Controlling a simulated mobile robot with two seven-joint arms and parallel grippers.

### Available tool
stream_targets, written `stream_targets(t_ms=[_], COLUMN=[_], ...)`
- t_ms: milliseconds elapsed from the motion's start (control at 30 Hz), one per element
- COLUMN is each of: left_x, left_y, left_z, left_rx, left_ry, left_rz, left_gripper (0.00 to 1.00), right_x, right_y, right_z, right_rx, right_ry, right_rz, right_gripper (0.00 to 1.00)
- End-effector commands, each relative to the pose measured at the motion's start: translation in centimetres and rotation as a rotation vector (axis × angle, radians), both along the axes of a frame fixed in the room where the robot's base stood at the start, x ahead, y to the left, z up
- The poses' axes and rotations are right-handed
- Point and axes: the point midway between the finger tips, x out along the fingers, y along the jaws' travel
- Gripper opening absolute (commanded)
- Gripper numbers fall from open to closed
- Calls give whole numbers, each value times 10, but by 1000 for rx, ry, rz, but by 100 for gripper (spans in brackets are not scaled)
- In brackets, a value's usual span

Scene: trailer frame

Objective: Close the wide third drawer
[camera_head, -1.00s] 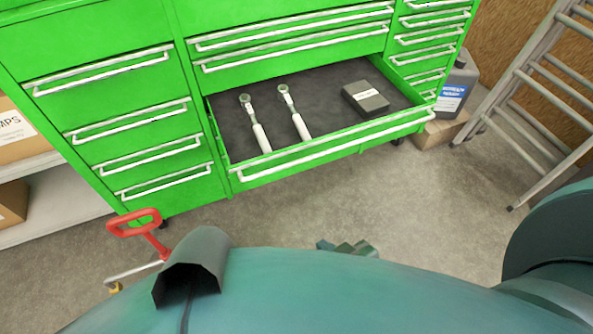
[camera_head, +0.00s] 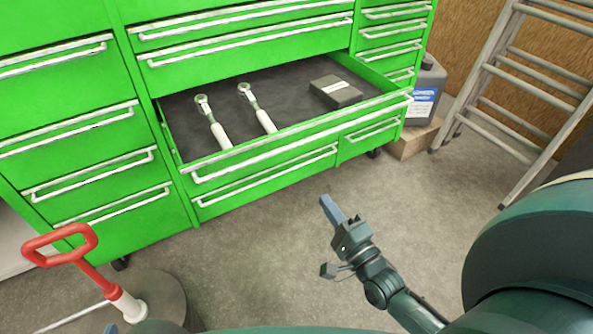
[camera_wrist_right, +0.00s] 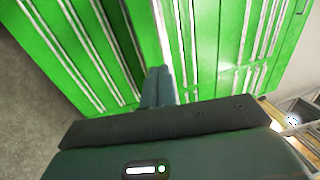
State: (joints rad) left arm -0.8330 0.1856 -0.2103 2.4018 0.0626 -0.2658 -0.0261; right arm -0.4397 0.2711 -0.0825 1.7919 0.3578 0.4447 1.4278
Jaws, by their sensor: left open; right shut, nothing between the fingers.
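The wide third drawer (camera_head: 300,138) of the green cabinet is pulled out in the head view, with its long pale handle along the front. Two ratchet-like tools (camera_head: 212,124) with white grips and a dark box (camera_head: 336,92) lie inside it. My right gripper (camera_head: 328,208) is shut and empty, over the floor in front of the cabinet, apart from the drawer in the picture. Its closed fingers (camera_wrist_right: 158,86) point at green drawer fronts in the right wrist view. Only a small tip of my left gripper (camera_head: 110,328) shows at the bottom edge, far from the drawer; it is open.
Closed drawers surround the open one. A red-handled jack-like tool (camera_head: 62,246) stands at the lower left. A ladder (camera_head: 520,100) leans at the right, beside a grey canister (camera_head: 428,90) on a cardboard box (camera_head: 415,138).

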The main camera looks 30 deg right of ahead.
Motion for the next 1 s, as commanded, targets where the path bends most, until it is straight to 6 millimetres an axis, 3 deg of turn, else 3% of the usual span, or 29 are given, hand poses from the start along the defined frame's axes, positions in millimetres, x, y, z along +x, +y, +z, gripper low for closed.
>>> stream_targets(t_ms=[167,600,800,1000], left_x=[0,2,3,3], left_y=[0,-3,-4,-4], left_z=[0,-10,-12,-12], left_rx=[2,20,26,28], left_ry=[-1,5,5,3], left_rz=[-2,-15,-18,-21], left_gripper=[45,45,45,45], right_x=[21,109,130,135], right_y=[1,9,10,11], right_z=[7,24,27,29], right_rx=[5,3,2,2], right_ry=[-8,-5,-2,-1], right_rz=[-1,-1,0,0], right_gripper=[0,0,0,0])
